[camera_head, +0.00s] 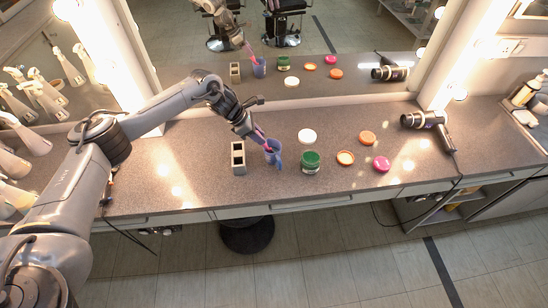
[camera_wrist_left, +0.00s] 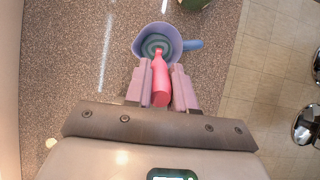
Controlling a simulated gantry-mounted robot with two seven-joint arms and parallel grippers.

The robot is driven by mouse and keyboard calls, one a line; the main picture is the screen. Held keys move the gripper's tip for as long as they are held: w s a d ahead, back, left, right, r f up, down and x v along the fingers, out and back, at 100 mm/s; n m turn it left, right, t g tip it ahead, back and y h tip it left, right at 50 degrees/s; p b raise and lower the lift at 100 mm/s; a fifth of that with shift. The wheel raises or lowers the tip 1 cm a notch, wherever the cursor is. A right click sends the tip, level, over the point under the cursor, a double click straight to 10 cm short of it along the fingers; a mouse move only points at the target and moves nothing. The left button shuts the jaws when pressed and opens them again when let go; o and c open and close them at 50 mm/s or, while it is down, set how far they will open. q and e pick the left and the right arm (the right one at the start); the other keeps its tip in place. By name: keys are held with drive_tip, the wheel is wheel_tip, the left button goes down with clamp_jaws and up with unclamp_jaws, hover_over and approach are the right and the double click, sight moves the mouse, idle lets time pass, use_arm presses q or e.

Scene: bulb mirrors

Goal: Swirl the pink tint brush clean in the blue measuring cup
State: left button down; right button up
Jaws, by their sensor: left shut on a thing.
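The blue measuring cup (camera_head: 273,153) stands upright on the counter below the mirror. It also shows in the left wrist view (camera_wrist_left: 140,42), with its handle to the right and a swirled dark liquid inside. My left gripper (camera_head: 252,132) is shut on the pink tint brush (camera_wrist_left: 160,82) just beside the cup's rim. In the left wrist view the brush's far end reaches over the rim into the cup, and its tip is hidden at the liquid. My right gripper does not show in either view.
A beige two-hole holder (camera_head: 238,158) stands left of the cup. A hairdryer (camera_head: 430,122) lies further right.

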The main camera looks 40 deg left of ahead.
use_arm(q)
drive_tip(key=shift+d, duration=0.6)
drive_tip(key=shift+w+d+f+b, duration=0.1)
drive_tip(key=shift+w+d+b, duration=0.05)
drive_tip(key=shift+w+b, duration=0.25)
drive_tip(key=shift+s+r+p, duration=0.1)
drive_tip(key=shift+r+p, duration=0.25)
drive_tip(key=shift+r, duration=0.05)
drive_tip(key=shift+p+v, duration=0.95)
drive_tip(key=shift+v, duration=0.35)
drive_tip(key=shift+w+d+r+p+v, duration=0.1)
drive_tip(key=shift+w+p+v, duration=0.05)
drive_tip(key=shift+p+v, duration=0.75)
drive_tip(key=shift+w+d+r+p+v, duration=0.15)
drive_tip(key=shift+p+v, duration=0.45)
drive_tip(key=shift+v, duration=0.65)
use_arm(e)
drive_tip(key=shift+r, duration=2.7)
use_arm(q)
drive_tip(key=shift+r, duration=0.1)
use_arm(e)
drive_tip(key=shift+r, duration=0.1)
